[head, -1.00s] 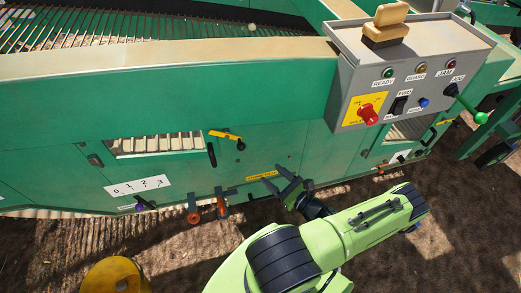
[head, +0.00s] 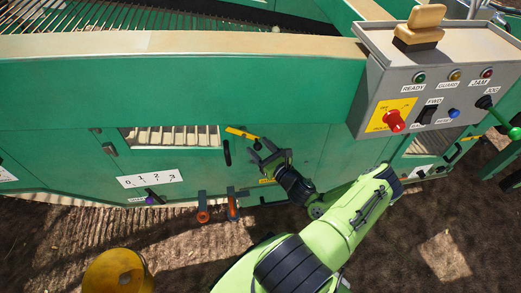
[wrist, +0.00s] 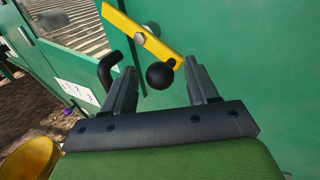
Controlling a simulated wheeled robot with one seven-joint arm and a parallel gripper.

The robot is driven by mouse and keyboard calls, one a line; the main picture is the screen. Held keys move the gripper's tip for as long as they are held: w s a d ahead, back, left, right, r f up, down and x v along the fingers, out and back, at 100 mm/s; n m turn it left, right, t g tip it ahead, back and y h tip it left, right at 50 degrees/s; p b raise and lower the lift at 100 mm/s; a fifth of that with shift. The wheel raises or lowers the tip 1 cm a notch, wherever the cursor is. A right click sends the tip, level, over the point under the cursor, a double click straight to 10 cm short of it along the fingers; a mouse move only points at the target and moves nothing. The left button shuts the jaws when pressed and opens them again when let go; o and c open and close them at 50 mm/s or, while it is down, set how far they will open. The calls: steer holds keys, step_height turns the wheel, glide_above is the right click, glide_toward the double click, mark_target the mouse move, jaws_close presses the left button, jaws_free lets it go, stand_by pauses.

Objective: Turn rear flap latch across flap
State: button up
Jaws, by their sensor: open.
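The latch is a yellow bar (wrist: 140,30) with a bolt and a black ball knob (wrist: 160,75). It sits on the green panel right of the slatted opening, and its yellow bar also shows in the head view (head: 241,134). My gripper (wrist: 158,82) is open, its fingers on either side of the knob in the wrist view. I cannot tell whether they touch it. In the head view my gripper (head: 267,152) is just below and right of the yellow bar and hides the knob. A black handle (wrist: 108,70) stands left of the latch.
A grey control box (head: 430,85) with a red knob juts out at upper right. Two orange-and-black handles (head: 203,208) hang low on the panel. A white numbered plate (head: 150,178) is at left. A yellow round object (head: 115,270) stands on the dirt at lower left.

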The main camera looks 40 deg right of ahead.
steer(key=c, duration=1)
steer(key=r+n+p, duration=0.1)
steer(key=p, duration=0.2)
steer(key=r+n+g+p, duration=0.1)
steer(key=n+p, duration=0.1)
steer(key=p, duration=0.1)
steer(key=shift+s+d+r+g, duration=0.1)
steer(key=shift+s+d+g, duration=0.1)
steer(key=shift+g, duration=0.1)
steer(key=shift+c, duration=0.2)
steer(key=r+n+g+p, duration=0.1)
steer(key=p, duration=0.2)
steer(key=shift+n+p, duration=0.3)
steer(key=shift+n, duration=0.1)
steer(key=shift+r+n+h+p, duration=0.1)
steer(key=shift+n+h+p, duration=0.2)
steer(key=shift+p, duration=0.2)
steer(key=shift+g, duration=0.3)
steer(key=o, duration=1)
steer(key=shift+o, duration=0.2)
steer(key=p+v, duration=0.3)
steer(key=v, duration=1.2)
steer(key=shift+s, duration=0.35)
